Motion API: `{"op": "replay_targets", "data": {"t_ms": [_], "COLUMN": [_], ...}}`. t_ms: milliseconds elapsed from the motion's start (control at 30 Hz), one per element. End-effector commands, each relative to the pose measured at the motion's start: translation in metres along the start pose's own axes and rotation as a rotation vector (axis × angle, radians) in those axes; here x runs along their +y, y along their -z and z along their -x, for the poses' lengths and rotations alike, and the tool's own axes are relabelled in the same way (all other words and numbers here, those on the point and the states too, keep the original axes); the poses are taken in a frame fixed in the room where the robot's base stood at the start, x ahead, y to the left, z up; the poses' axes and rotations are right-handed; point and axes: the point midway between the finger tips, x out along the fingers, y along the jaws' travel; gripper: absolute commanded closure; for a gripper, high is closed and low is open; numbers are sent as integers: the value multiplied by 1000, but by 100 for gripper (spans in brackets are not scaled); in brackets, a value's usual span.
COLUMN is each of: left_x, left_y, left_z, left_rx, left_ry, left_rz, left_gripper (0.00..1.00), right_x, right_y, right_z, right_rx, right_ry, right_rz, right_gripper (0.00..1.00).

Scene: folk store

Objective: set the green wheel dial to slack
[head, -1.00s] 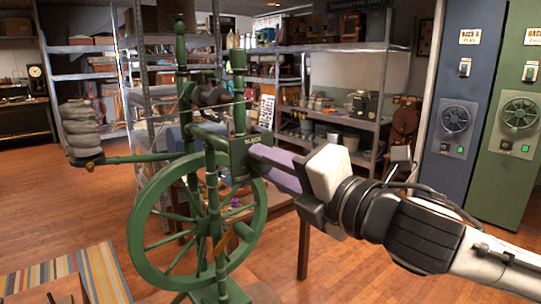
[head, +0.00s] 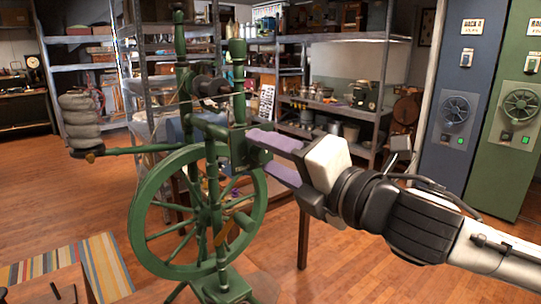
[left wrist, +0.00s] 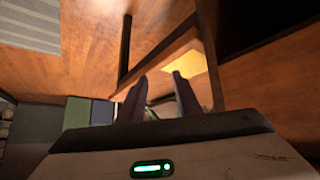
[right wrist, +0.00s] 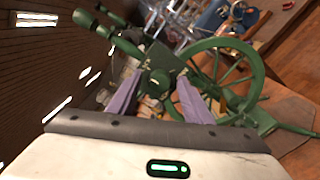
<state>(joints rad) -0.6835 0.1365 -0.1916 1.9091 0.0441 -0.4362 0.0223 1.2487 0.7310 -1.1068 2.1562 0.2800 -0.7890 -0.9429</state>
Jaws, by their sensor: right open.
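The green spinning wheel (head: 150,245) stands left of centre in the head view. A green block (head: 240,152) with a round dial knob sits on its upright post; the knob (right wrist: 158,82) shows in the right wrist view. My right gripper (head: 262,150) comes in from the right and is open, its purple fingers on either side of the knob. Whether they touch it I cannot tell. The dial's lettering is not readable now. My left gripper (left wrist: 160,78) is open and empty in the left wrist view, out of the head view.
Metal shelving (head: 340,112) with pots and boxes stands behind. A blue cabinet (head: 448,155) and a green cabinet (head: 500,165) stand at the right. The wooden floor (head: 370,270) at the lower right is clear.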

Motion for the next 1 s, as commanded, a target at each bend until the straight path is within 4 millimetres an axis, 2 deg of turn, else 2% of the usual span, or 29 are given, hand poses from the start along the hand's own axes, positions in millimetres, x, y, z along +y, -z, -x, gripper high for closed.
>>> {"op": "replay_targets", "data": {"t_ms": [167,400,600,733,1000], "left_x": [0,-1,-1,-1,-1], "left_y": [-2,-8,-11,-12,-13], "left_z": [-2,-8,-11,-11,-10], "left_rx": [0,0,-1,-1,-4], "left_ry": [0,1,1,1,1], "left_rz": [1,1,1,2,2], "left_gripper": [69,69,69,69,69], "right_x": [-1,-2,-2,0,0], "right_y": [0,0,0,0,0], "right_z": [14,61,92,101,103], "right_rx": [-1,-3,-1,-1,0], "right_ry": [0,0,1,0,0], "right_rz": [0,3,0,1,0], "right_gripper": [55,55,55,55,55]}}
